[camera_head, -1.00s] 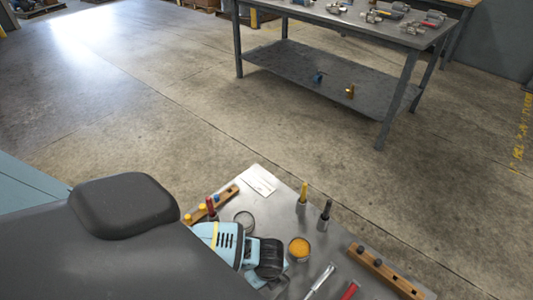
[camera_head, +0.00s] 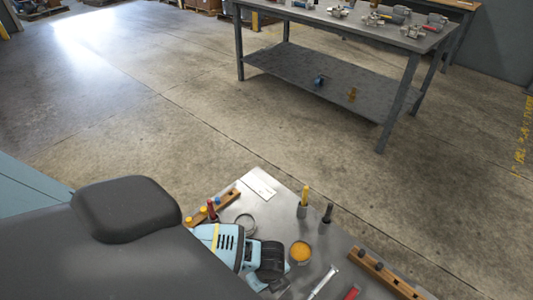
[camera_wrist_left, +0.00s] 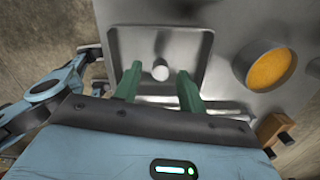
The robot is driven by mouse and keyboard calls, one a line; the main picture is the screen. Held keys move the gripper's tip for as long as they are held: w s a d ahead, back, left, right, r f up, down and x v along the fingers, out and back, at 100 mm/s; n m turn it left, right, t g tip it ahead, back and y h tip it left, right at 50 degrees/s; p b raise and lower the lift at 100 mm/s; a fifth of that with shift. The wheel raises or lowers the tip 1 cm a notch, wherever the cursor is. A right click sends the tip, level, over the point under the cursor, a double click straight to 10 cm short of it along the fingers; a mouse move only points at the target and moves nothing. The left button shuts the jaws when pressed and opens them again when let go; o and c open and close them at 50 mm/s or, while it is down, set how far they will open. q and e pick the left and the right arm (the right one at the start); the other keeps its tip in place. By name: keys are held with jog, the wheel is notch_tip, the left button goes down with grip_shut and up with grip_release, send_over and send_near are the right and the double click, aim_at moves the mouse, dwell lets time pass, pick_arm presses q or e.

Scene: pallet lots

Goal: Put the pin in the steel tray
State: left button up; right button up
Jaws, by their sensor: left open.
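The steel tray (camera_wrist_left: 204,60) is a square, shallow metal tray in the left wrist view. A short silver cylinder, which looks like the pin (camera_wrist_left: 160,70), is inside it, with its round end toward the camera. Whether it stands or leans is hard to tell. My left gripper (camera_wrist_left: 159,88) is open, its two green fingers apart on either side of the pin's near end with visible gaps. In the head view my left wrist (camera_head: 268,262) covers this part of the bench, so the tray and pin cannot be made out there. My right gripper is not in view.
An orange-filled round cup (camera_head: 300,252) stands right of my wrist. Yellow-handled (camera_head: 305,196) and black-handled (camera_head: 327,213) tools stand upright beyond. Wooden racks (camera_head: 388,276) (camera_head: 228,198), a ring (camera_head: 245,223) and a white card (camera_head: 258,185) lie around. A larger workbench (camera_head: 345,25) is behind.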

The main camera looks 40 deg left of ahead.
pick_arm(q)
notch_tip(320, 180, up, 11)
jog(key=p, duration=0.2)
jog(key=shift+d+r, duration=0.2)
jog(key=shift+d, duration=0.2)
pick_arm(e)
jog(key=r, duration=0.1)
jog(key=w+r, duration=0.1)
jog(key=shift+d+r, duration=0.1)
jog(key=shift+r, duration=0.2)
pick_arm(q)
jog(key=shift+s, duration=0.15)
jog(key=s+d+f+n+t+h, duration=0.35)
jog(key=s+d+n+h, duration=0.25)
jog(key=s+d+n, duration=0.45)
jog(key=s+a+f+n+t+y, duration=0.1)
jog(key=s+a+n+t+y, duration=0.2)
jog(key=s+a+n, duration=0.5)
jog(key=s+n, duration=0.1)
jog(key=s, duration=0.2)
jog(key=shift+s+a+f+t, duration=0.15)
jog(key=shift+a+f+t, duration=0.1)
jog(key=shift+a+t, duration=0.15)
